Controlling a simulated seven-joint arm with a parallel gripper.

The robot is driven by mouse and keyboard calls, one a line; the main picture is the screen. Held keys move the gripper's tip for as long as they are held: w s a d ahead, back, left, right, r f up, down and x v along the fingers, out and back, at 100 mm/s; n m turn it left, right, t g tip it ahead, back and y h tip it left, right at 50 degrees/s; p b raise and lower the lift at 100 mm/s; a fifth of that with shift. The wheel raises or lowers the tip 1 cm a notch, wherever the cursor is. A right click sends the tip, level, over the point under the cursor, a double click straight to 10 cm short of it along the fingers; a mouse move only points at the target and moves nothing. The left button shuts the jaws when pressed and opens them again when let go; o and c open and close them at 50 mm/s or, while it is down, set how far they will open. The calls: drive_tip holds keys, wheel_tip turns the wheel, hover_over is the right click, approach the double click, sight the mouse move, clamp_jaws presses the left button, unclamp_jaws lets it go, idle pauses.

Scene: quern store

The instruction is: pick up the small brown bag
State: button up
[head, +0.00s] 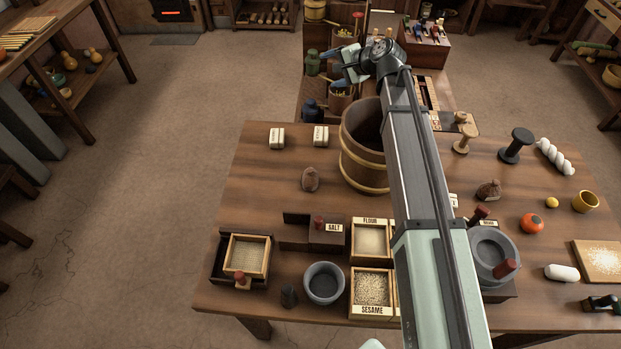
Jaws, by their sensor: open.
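A small brown bag (310,180) stands on the wooden table (260,210), left of the large wooden bucket (365,175). A second small brown lump like a bag (488,190) sits on the table right of my arm; I cannot tell which is smaller. My gripper (335,68) is open, with nothing visible between its fingers. It is raised beyond the table's far edge, above and to the right of the left bag in the picture, well apart from both bags.
Two white labelled blocks (277,138) stand behind the left bag. The bucket stands tall between the bags.

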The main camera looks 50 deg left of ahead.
drive_tip(key=s+f+n+g+h, duration=0.1)
drive_tip(key=s+n+h, duration=0.15)
drive_tip(key=s, duration=0.55)
drive_tip(key=n+h, duration=0.6)
drive_tip(key=h, duration=0.4)
approach(310, 170)
drive_tip(key=shift+t+y, duration=0.25)
drive_tip(key=shift+t, duration=0.15)
drive_tip(key=f, duration=0.5)
drive_tip(key=d+f, duration=0.1)
drive_tip(key=f, duration=0.1)
drive_tip(key=shift+s+f, duration=0.15)
drive_tip(key=shift+s, duration=0.15)
drive_tip(key=shift+s+d+f, duration=0.1)
drive_tip(key=shift+s+f, duration=0.1)
drive_tip(key=shift+f, duration=0.65)
drive_tip(key=shift+s+d+f, duration=0.1)
drive_tip(key=shift+s+f, duration=0.05)
drive_tip(key=shift+f, duration=0.7)
drive_tip(key=shift+s+d+f, duration=0.1)
drive_tip(key=shift+s+f, duration=0.1)
drive_tip(key=shift+f, duration=0.65)
drive_tip(key=shift+c, duration=0.4)
drive_tip(key=c, duration=1.1)
drive_tip(key=shift+r, duration=0.1)
